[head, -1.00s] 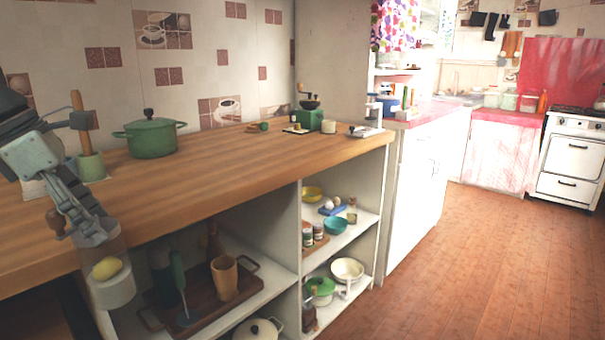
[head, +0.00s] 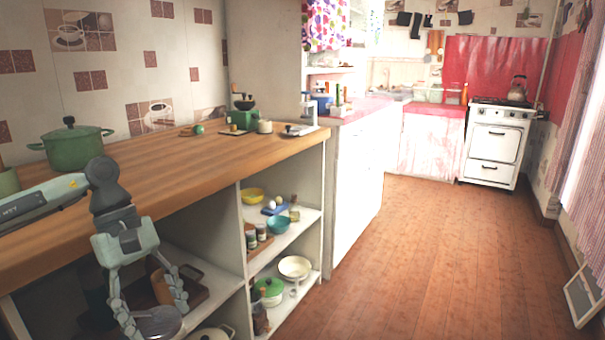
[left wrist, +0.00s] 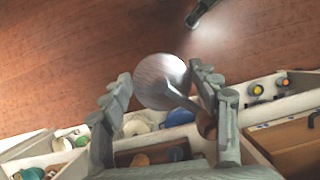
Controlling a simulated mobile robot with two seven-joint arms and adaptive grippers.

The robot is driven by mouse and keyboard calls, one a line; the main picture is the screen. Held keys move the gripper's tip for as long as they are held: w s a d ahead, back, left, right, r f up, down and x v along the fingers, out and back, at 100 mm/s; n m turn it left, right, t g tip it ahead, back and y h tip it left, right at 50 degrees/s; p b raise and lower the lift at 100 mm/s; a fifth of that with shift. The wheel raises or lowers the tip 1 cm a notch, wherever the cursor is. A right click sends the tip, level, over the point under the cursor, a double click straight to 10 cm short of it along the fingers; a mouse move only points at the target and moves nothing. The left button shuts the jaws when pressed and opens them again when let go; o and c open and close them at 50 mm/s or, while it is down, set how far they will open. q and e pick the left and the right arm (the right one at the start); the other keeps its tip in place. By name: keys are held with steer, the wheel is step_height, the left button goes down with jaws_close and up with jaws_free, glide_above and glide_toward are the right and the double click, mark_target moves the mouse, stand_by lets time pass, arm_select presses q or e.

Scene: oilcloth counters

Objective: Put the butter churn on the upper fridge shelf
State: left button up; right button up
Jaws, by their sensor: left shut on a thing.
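My left gripper (head: 150,300) hangs in front of the open shelf unit at the lower left of the head view. It is shut on the butter churn (head: 160,322), of which only the greyish round top shows between the fingers there. In the left wrist view the churn's metal lid (left wrist: 160,80) sits between the two fingers of my left gripper (left wrist: 163,95), with a crank ending in a wooden knob by the right finger. The churn's jar is hidden below the lid. No fridge or fridge shelf shows.
A wooden counter (head: 180,170) carries a green pot (head: 72,148) and a green coffee grinder (head: 242,118). Bowls and jars fill the shelves below. A white stove (head: 495,145) stands at the back.

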arm_select(q)
steer(key=d+f+m+g+y, duration=0.2)
steer(key=d+m, duration=0.5)
steer(key=m, duration=0.4)
step_height(320, 180, down, 2)
steer(key=shift+w+d+f+y, duration=0.15)
steer(key=shift+d+y, duration=0.15)
steer(key=shift+y, duration=0.5)
steer(key=shift+w, duration=0.1)
